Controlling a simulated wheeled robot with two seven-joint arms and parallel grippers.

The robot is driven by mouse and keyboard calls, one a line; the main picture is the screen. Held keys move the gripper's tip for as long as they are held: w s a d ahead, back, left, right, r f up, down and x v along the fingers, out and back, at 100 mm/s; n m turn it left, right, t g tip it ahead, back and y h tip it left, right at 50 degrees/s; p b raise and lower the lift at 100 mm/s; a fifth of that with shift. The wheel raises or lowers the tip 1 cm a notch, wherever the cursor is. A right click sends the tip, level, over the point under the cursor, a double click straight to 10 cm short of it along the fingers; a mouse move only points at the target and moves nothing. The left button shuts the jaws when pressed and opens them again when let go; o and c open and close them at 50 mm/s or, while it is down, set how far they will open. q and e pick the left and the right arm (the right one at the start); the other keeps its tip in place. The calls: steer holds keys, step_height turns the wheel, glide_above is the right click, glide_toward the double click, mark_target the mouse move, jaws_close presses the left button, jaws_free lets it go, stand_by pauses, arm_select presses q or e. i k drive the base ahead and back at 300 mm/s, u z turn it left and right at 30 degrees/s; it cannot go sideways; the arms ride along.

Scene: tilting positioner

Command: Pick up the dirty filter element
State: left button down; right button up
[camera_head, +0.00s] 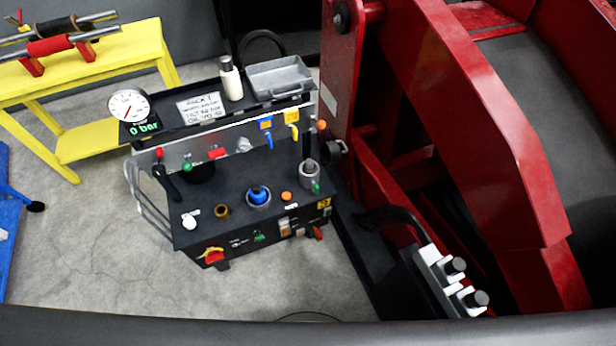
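I cannot tell for sure which object is the dirty filter element. On the black deck of the cart, a blue rounded piece (258,194) sits upright in a grey round cup. A brown ring-shaped piece (221,212) is to its left, and a grey cylindrical holder (309,174) stands at the deck's right end. A grey metal tray (280,77) on the cart's upper shelf looks empty. Neither of my grippers is in view.
The black cart (230,226) carries a gauge (129,106) reading 0 bar, a white bottle (231,80) and several coloured valves. A yellow bench (95,62) is at left. A large red machine (470,90) and a white block with dark knobs (448,280) bound the right.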

mark_target(309, 168)
steer(key=z, duration=0.15)
steer(key=k, duration=0.7)
steer(key=z, duration=0.9)
steer(key=i, duration=0.5)
steer(key=z, duration=0.05)
